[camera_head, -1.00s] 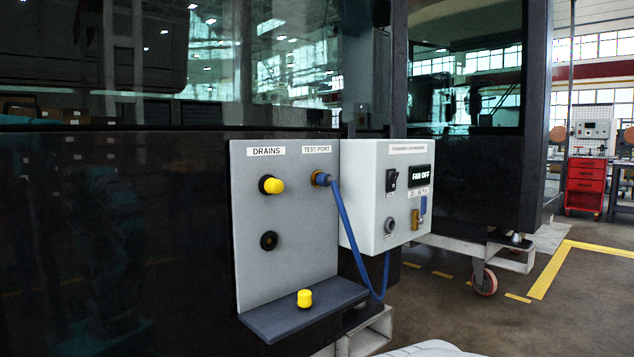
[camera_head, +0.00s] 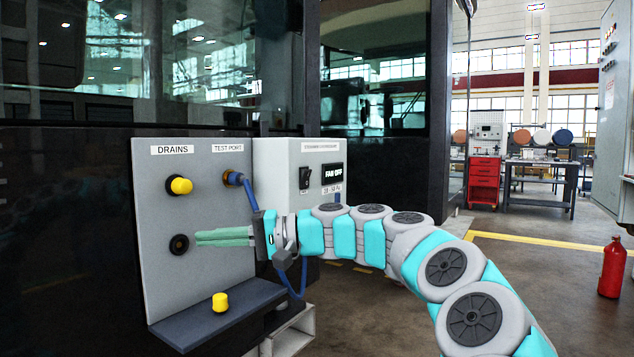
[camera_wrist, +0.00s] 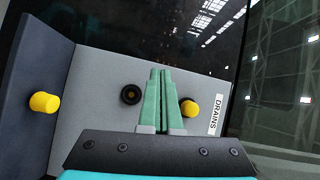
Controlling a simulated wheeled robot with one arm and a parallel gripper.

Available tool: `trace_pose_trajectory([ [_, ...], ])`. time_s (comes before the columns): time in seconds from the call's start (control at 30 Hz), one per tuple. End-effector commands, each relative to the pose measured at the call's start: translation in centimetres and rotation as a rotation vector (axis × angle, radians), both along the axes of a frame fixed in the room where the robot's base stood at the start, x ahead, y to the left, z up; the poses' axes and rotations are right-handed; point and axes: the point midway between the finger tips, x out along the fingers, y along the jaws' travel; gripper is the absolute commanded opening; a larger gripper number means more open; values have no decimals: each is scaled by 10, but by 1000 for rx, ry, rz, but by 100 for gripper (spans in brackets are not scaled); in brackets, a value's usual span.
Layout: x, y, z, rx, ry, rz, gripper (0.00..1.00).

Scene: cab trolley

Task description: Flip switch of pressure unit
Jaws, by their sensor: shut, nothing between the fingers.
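The pressure unit is a pale grey box (camera_head: 274,165) on the right of the drains panel. My gripper (camera_head: 198,239) has green fingers, shut and empty, pointing left across the front of the panel near the lower black port (camera_head: 179,244). In the wrist view my gripper (camera_wrist: 160,72) lies between the black port (camera_wrist: 131,94) and a yellow cap (camera_wrist: 190,108). The switch is outside the wrist view. My arm hides the lower part of the unit.
The grey drains panel (camera_head: 150,285) carries a yellow cap (camera_head: 180,185) and a test port with a blue hose (camera_head: 248,190). Another yellow cap (camera_head: 220,302) stands on the dark shelf (camera_head: 190,328). A red extinguisher (camera_head: 612,267) stands at right. Floor between is open.

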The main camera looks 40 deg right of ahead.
Motion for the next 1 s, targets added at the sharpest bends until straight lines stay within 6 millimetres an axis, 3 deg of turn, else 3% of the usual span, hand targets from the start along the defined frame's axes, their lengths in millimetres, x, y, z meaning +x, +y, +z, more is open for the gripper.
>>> trace_pose_trajectory([
  [0.03, 10, -40, 8, 62, -32, -63, 0],
  [0.1, 19, -96, 19, 141, -79, -148, 0],
  [0.3, 11, -241, 29, 307, -200, -373, 0],
  [0.4, -1, -293, 27, 355, -242, -458, 0],
  [0.5, -13, -329, 24, 384, -272, -518, 0],
  [0.6, -21, -348, 22, 397, -289, -550, 0],
  [0.7, -24, -354, 22, 403, -297, -562, 0],
  [1.0, -23, -354, 22, 403, -296, -560, 0],
])
